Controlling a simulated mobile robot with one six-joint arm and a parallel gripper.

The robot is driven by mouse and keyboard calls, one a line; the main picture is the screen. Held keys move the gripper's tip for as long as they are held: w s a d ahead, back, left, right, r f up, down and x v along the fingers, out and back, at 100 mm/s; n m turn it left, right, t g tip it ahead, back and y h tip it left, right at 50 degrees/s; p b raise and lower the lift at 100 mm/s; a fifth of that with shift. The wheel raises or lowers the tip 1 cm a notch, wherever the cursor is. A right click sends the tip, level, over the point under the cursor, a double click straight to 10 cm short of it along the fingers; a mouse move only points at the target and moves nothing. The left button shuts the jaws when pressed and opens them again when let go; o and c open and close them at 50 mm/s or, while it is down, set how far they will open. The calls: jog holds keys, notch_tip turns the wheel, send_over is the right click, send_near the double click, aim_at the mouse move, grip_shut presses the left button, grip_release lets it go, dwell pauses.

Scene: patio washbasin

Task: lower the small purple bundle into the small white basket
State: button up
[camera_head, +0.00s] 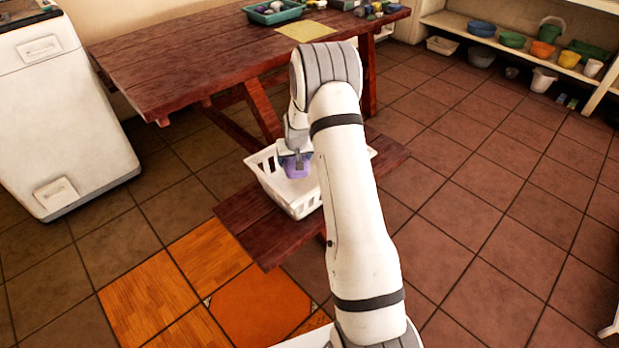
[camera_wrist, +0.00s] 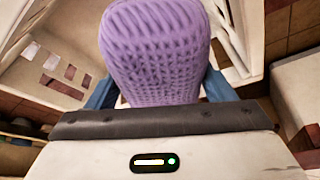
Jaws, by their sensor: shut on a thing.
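The small purple bundle (camera_head: 297,168) is held in my gripper (camera_head: 296,158). In the wrist view the bundle (camera_wrist: 155,50) has a knitted, waffle-like surface and fills the upper middle, between the blue fingers. The small white basket (camera_head: 302,208) stands on the wooden bench, with slots in its side. In the head view the bundle overlaps the basket's opening. I cannot tell whether it touches the basket floor. The basket's white wall also shows in the wrist view (camera_wrist: 30,60). My arm hides the basket's right part.
The bench (camera_head: 245,212) stands beside a wooden table (camera_head: 190,55) with a green tray (camera_head: 272,14) and a yellow cloth (camera_head: 306,31). A white cabinet (camera_head: 65,110) is at the left. Shelves (camera_head: 520,50) with bowls and pots are at the back right. The tiled floor at right is clear.

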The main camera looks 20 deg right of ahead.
jog(key=shift+f+b, duration=3.65)
jog(key=shift+f, duration=1.5)
jog(key=shift+f+b, duration=0.4)
jog(key=shift+f, duration=0.2)
jog(key=o, duration=1.1)
